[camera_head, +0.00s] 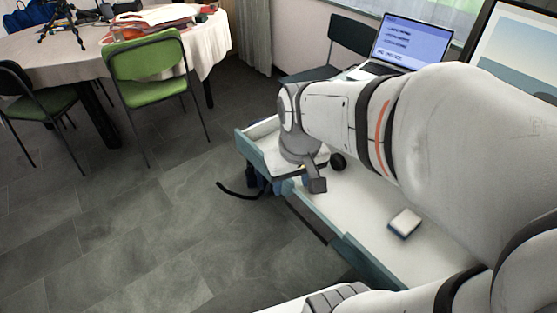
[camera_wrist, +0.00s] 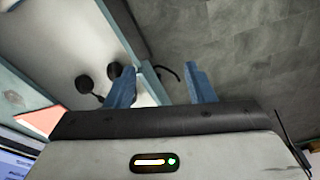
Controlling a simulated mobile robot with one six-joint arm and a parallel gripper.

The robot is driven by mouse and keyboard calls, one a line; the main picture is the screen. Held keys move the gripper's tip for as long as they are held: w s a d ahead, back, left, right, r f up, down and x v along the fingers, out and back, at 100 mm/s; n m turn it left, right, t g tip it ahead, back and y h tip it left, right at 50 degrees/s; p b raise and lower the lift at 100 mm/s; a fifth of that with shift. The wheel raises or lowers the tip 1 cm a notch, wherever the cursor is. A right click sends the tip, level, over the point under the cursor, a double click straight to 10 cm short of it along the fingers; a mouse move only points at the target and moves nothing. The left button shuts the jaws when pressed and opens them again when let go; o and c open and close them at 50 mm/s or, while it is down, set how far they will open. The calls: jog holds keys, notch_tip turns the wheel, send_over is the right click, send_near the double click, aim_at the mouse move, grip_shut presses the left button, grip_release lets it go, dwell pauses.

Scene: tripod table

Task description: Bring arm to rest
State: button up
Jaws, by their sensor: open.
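My arm reaches in from the right of the head view, over a white work surface with teal edges (camera_head: 368,262). My gripper is at the far end of the arm, and its fingers are hard to make out in the head view. In the wrist view, the two blue fingers of my gripper (camera_wrist: 163,88) are wide apart with nothing between them. They hang above the edge of the white surface (camera_wrist: 75,55), the right finger over the grey floor.
A small white and blue block (camera_head: 405,223) and a black round object (camera_head: 338,161) lie on the surface. A laptop (camera_head: 408,45) and dark chair (camera_head: 345,40) stand behind. A green chair (camera_head: 150,62) and cloth-covered table (camera_head: 50,55) stand left, with open floor (camera_head: 150,230) between.

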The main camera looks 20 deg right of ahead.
jog(key=shift+s+a+m, duration=0.15)
jog(key=shift+s+a, duration=0.15)
jog(key=shift+s, duration=0.4)
jog(key=shift+s+a+m, duration=0.15)
jog(key=shift+s+a, duration=0.15)
jog(key=shift+s, duration=0.4)
jog(key=shift+r, duration=0.1)
